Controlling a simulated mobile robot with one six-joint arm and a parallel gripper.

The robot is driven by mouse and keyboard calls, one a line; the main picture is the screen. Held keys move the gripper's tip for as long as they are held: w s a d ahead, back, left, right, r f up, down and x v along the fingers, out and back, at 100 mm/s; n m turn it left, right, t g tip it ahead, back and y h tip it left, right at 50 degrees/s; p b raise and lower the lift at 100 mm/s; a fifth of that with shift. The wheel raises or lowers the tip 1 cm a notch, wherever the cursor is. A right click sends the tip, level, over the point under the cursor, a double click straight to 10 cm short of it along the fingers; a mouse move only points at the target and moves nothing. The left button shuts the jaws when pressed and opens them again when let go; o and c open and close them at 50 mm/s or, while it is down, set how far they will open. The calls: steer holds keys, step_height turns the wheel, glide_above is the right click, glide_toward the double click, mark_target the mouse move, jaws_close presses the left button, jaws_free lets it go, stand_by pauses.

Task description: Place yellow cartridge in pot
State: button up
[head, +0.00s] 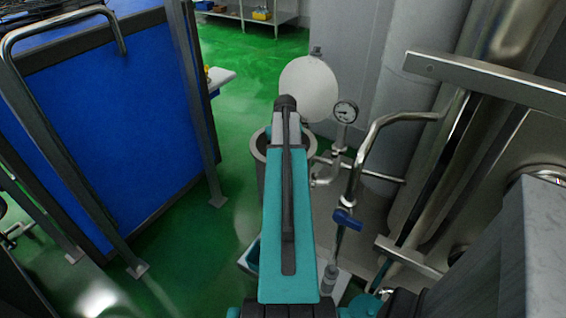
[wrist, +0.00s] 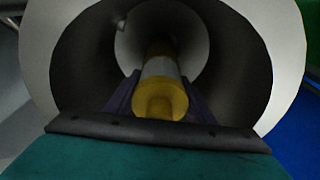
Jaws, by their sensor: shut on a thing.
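The yellow cartridge (wrist: 160,100), with a grey middle band, is between the two dark fingers of my gripper (wrist: 161,88) in the wrist view. The gripper is shut on it. The grey pot (wrist: 80,62) surrounds the cartridge and fingers in that view, with its round inner wall on all sides. The cartridge's far end points into the pot, and I cannot tell if it touches the bottom. In the head view the pot (head: 259,152) stands behind my teal arm, which hides much of it, the gripper and the cartridge.
A round pale lid (head: 309,88) stands open behind the pot. A pressure gauge (head: 345,111), steel pipes and a blue-handled valve (head: 347,219) are close on the right. A blue panel (head: 110,125) in a metal frame is on the left. Green floor lies between.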

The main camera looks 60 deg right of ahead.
steer(key=shift+f, duration=2.05)
steer(key=o, duration=1.3)
steer(key=shift+s+a+r, duration=0.2)
steer(key=shift+r, duration=1.85)
steer(key=shift+s+a+r, duration=0.2)
steer(key=shift+a+r, duration=0.05)
steer(key=shift+r, duration=1.75)
steer(key=shift+s+a+r, duration=0.2)
steer(key=shift+r, duration=1.85)
